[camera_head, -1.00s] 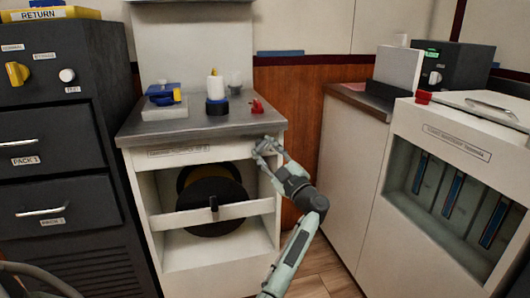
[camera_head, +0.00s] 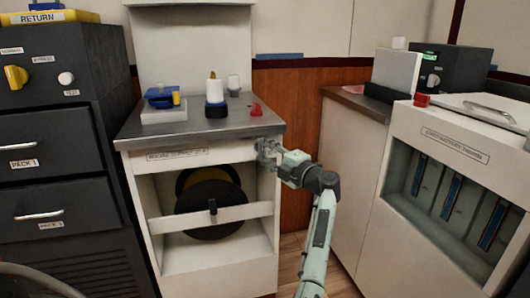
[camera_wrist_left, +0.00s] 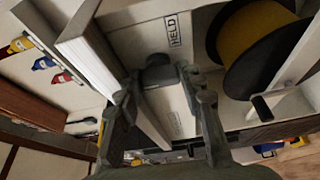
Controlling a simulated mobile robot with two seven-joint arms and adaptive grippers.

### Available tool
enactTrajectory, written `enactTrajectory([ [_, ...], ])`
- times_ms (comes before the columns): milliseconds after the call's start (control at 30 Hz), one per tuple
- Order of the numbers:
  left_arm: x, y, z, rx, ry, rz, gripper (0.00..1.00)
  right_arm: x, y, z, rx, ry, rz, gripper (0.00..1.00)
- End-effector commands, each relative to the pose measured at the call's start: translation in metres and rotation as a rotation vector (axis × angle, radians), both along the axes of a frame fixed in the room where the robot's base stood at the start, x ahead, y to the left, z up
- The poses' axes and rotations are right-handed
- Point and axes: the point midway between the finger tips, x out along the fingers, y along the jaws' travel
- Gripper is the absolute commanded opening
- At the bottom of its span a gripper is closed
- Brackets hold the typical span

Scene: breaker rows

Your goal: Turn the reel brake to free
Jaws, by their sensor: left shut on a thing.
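The reel brake (camera_wrist_left: 158,72) shows in the left wrist view as a dark knob on the pale cabinet front, between a label reading HELD (camera_wrist_left: 173,27) and a second label (camera_wrist_left: 174,124) that I cannot read clearly. My left gripper (camera_head: 266,151) is at the upper right of the reel cabinet front (camera_head: 160,170). In the left wrist view its fingers (camera_wrist_left: 165,88) are shut around the knob. In the head view the gripper hides the knob. The black and yellow reel (camera_head: 210,200) sits in the cabinet opening behind a white crossbar (camera_head: 180,222). My right gripper is out of view.
The cabinet's grey top (camera_head: 190,126) carries a blue device (camera_head: 162,97), a white roll on a dark base (camera_head: 215,100) and a small red object (camera_head: 256,110). A dark drawer cabinet (camera_head: 60,150) stands left. A white machine (camera_head: 440,190) stands right.

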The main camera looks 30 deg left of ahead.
Motion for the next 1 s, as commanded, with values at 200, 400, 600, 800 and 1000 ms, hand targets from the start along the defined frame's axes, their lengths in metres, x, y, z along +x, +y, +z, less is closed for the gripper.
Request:
enactTrajectory([
  [200, -0.0001, -0.0007, -0.0011, -0.028, -0.028, 0.000, 0.09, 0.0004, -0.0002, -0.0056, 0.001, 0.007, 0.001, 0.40],
  [400, -0.0003, -0.0003, -0.0012, -0.032, -0.033, 0.001, 0.09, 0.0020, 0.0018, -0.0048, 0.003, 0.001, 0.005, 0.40],
  [600, -0.0004, -0.0002, -0.0011, -0.032, -0.034, 0.001, 0.09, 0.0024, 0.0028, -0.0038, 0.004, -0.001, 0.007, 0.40],
  [800, -0.0003, 0.0000, -0.0007, -0.029, -0.032, 0.001, 0.59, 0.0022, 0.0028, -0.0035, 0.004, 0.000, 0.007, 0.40],
  [1000, -0.0001, 0.0000, 0.0003, -0.029, -0.033, 0.000, 0.59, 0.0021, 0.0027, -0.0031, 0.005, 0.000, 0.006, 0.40],
])
